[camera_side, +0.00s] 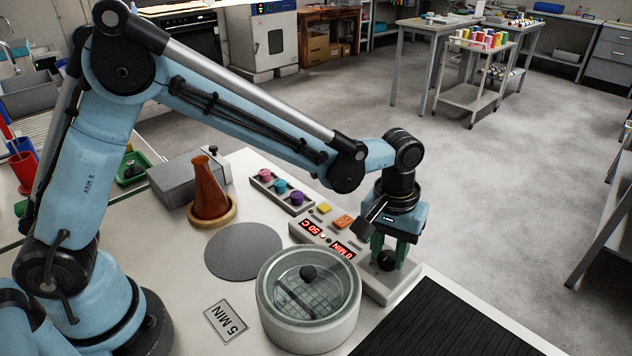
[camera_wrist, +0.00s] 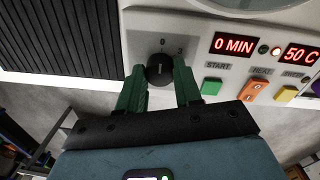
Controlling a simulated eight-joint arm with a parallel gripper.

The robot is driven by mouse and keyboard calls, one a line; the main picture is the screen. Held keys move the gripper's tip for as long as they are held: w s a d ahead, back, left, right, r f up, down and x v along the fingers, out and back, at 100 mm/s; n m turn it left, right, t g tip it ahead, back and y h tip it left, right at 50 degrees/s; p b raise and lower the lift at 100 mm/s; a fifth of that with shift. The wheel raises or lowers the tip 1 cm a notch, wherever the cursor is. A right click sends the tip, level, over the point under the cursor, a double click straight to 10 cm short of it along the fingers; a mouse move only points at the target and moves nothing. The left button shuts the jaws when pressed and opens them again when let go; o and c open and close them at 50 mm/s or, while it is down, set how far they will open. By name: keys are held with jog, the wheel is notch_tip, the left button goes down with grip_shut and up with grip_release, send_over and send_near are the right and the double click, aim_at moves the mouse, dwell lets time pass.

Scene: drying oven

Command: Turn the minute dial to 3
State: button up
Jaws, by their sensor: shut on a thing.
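The minute dial (camera_wrist: 159,71) is a black round knob on the white control panel (camera_wrist: 150,22). A 0 and a 3 show on the panel beside it. The display (camera_wrist: 233,45) reads 0 MIN. My gripper (camera_wrist: 159,85) has its green fingers on both sides of the dial and is shut on it. In the side view my gripper (camera_side: 388,254) points down over the dial (camera_side: 386,262), at the panel's near right end. The dial's pointer mark is too small to read.
A 50 C display (camera_side: 311,230), an orange switch (camera_side: 343,221) and a yellow button (camera_side: 324,208) sit along the panel. A round glass-lidded vessel (camera_side: 340,313) stands close to the panel. A black ribbed mat (camera_side: 440,325) lies to the right. A flask (camera_side: 209,190) stands further back.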

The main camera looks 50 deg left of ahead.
aim_at(387, 252)
jog(key=shift+m, duration=0.3)
jog(key=m, duration=0.4)
jog(key=shift+w+m, duration=0.1)
jog(key=shift+m, duration=1.9)
jog(key=o, duration=1)
jog(key=shift+o, duration=0.2)
notch_tip(387, 252, up, 12)
jog(key=shift+w+a, duration=0.15)
jog(key=shift+a, duration=0.15)
